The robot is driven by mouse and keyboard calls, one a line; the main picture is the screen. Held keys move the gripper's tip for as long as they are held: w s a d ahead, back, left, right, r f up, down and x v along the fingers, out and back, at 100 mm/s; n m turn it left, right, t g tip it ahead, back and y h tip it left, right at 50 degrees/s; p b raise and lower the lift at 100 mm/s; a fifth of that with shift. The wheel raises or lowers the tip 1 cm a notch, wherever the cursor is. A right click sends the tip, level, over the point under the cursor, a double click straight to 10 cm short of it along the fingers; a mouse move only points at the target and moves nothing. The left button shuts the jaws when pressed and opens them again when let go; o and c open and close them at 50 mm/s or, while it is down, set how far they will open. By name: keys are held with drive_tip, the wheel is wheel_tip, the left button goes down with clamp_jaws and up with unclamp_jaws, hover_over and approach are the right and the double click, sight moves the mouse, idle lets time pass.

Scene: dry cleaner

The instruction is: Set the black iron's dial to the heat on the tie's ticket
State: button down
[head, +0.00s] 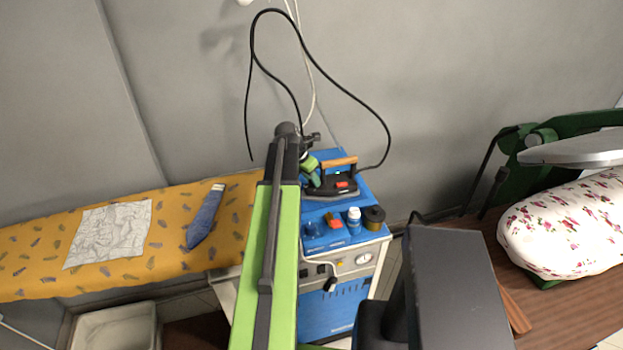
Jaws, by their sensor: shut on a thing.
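The black iron (346,188) with a wooden handle (338,162) sits on top of the blue machine. A red-orange patch shows on its body. My gripper (312,179), with green fingers, is at the iron's left part, below the handle's left end. It is shut and appears to hold the iron's dial; the dial and its marks are hidden by the fingers. The blue tie (205,217) lies on the ironing board, with a small pale ticket (218,187) at its upper end. The ticket's marks are too small to read.
The blue machine (340,313) carries a white bottle (353,216), a dark tub (375,214) and small orange and blue items in front of the iron. The orange board (165,204) holds a wrinkled white cloth (110,233). A black cord loops above. A floral press pad (565,228) stands right.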

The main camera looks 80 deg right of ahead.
drive_tip(key=shift+m, duration=0.3)
drive_tip(key=m, duration=0.1)
drive_tip(key=m+y, duration=0.1)
drive_tip(key=m, duration=0.1)
drive_tip(key=m+g+y, duration=0.1)
drive_tip(key=m, duration=0.1)
drive_tip(key=shift+w+d, duration=0.1)
drive_tip(key=shift+d, duration=0.15)
drive_tip(key=m+y, duration=0.1)
drive_tip(key=m, duration=0.2)
drive_tip(key=m+y, duration=0.1)
drive_tip(key=m, duration=0.2)
drive_tip(key=shift+m+y, duration=0.3)
idle(0.3)
drive_tip(key=c, duration=1.1)
unclamp_jaws()
